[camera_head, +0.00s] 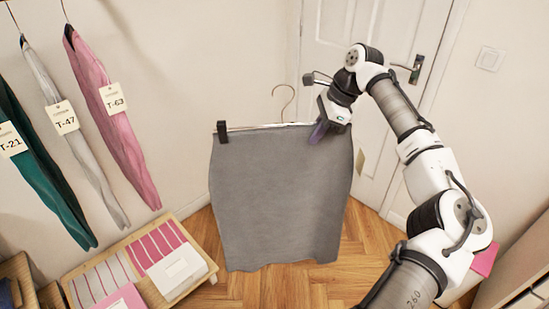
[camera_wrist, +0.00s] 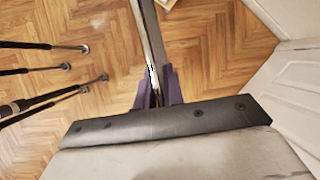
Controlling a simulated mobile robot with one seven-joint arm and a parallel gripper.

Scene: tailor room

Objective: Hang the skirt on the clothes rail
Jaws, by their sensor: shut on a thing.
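The grey skirt (camera_head: 280,190) hangs upright from a clip hanger in the middle of the head view, clear of the wall behind. The hanger's wire hook (camera_head: 287,92) points up and is free. A black clip (camera_head: 222,132) shows at the waistband's left end; the right clip is not clearly seen behind my gripper. My gripper (camera_head: 318,132) is shut on the hanger near its right end. In the wrist view its purple fingers (camera_wrist: 157,88) close around a thin long bar (camera_wrist: 149,40). The clothes rail itself is not clearly visible.
Pink (camera_head: 112,115), light grey (camera_head: 75,130) and green (camera_head: 40,165) tagged garments hang at the left. Below them is a wooden tray (camera_head: 190,225) with folded cloth and boxes. A white door (camera_head: 380,50) stands behind. Several dark rods (camera_wrist: 45,68) show left in the wrist view.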

